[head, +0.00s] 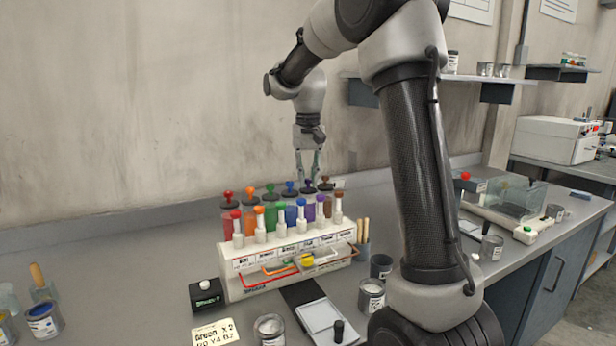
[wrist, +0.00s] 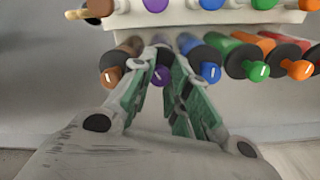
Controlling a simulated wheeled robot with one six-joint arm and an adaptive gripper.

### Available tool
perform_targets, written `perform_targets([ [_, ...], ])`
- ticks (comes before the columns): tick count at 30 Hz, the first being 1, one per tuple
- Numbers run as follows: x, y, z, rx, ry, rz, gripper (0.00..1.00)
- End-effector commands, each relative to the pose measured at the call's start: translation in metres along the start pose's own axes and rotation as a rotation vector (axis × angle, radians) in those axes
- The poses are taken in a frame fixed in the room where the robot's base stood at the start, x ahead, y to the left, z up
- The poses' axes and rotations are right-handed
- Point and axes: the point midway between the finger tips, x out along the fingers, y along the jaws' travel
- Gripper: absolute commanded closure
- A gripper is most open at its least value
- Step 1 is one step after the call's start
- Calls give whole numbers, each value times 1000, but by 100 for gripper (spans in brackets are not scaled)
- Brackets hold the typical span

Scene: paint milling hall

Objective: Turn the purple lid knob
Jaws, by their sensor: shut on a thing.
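The purple lid knob (wrist: 162,77) sits on a dark round lid, with a white mark on its face. In the wrist view it lies between my gripper's green-padded fingers (wrist: 163,72), which are closed in on it from both sides. In the head view my gripper (head: 308,178) points down at the back row of coloured canisters, over the purple lid (head: 308,188). The fingers partly hide the knob and canister there. Beside it in the wrist view are an orange-brown knob (wrist: 112,76) on the left and a blue knob (wrist: 210,72) on the right, both close to the fingers.
A white rack (head: 290,278) with coloured-top dispensers stands in front of the canisters. The wall rises behind the bench.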

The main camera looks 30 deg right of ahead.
Motion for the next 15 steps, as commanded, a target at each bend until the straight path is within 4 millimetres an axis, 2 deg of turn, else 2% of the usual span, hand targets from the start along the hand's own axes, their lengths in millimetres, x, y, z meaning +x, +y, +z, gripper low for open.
perform_targets([
  [6, -1, 0, 0, -185, 2, 0, 100],
  [15, -1, 0, 0, -375, 2, 0, 100],
])
